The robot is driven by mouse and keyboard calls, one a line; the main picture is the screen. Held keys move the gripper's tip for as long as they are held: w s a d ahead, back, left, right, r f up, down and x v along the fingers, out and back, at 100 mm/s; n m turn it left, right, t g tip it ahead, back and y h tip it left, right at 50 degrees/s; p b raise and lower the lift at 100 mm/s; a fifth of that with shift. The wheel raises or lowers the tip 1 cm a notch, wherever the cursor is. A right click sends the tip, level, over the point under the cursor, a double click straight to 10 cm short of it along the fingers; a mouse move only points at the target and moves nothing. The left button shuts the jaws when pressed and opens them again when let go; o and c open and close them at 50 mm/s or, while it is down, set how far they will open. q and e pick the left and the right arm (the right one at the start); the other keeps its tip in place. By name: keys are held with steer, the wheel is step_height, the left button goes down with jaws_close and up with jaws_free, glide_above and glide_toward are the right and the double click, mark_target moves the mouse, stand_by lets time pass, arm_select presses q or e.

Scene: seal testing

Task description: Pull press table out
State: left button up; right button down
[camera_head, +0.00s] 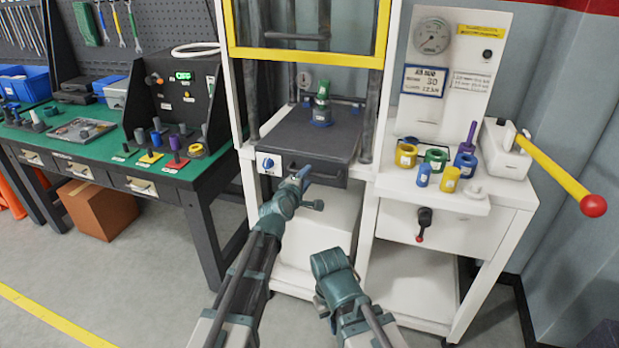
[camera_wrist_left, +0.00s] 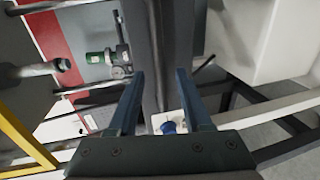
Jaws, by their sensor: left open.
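The press table (camera_head: 302,142) is a dark grey slab inside the white press frame. A green and blue fixture (camera_head: 321,108) stands on it, and a green part of it also shows in the left wrist view (camera_wrist_left: 95,57). A blue knob (camera_head: 268,163) sits on a white panel at its front left. My left gripper (camera_head: 301,174) is open at the table's front edge. In the left wrist view its fingers (camera_wrist_left: 160,100) stand apart on both sides of a dark bar at the table's front (camera_wrist_left: 160,50). Contact cannot be told. My right arm shows low in the middle, its fingers unseen.
A yellow-edged guard (camera_head: 310,58) hangs above the press table. To the right, a white bench (camera_head: 495,192) carries coloured rings, a gauge panel and a red-tipped yellow lever (camera_head: 560,170). A green workbench (camera_head: 175,178) stands left. Floor in front is clear.

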mark_target(309, 175)
arm_select(q)
steer(key=shift+x, duration=1.7)
steer(key=shift+c, duration=0.2)
jaws_close()
